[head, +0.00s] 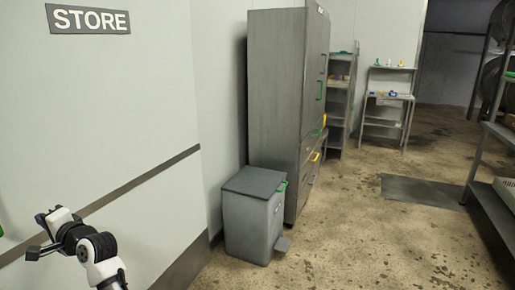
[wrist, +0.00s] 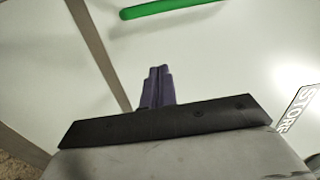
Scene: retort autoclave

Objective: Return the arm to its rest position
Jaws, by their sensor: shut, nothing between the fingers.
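My gripper (head: 36,252) is at the lower left of the head view, in front of the white wall. In the wrist view my gripper (wrist: 158,70) has its two dark fingers together at the middle, with nothing between them. My arm is bent low at the left, with its lower part cut off by the picture's bottom edge. The fingers point toward the white wall, and I see no contact with it.
The white wall (head: 110,110) bears a STORE sign (head: 89,19). A green bar (wrist: 175,9) crosses the wrist view's top. A grey pedal bin (head: 250,222) and a tall grey cabinet (head: 275,95) stand right of the wall. Open floor (head: 360,240) lies at the right.

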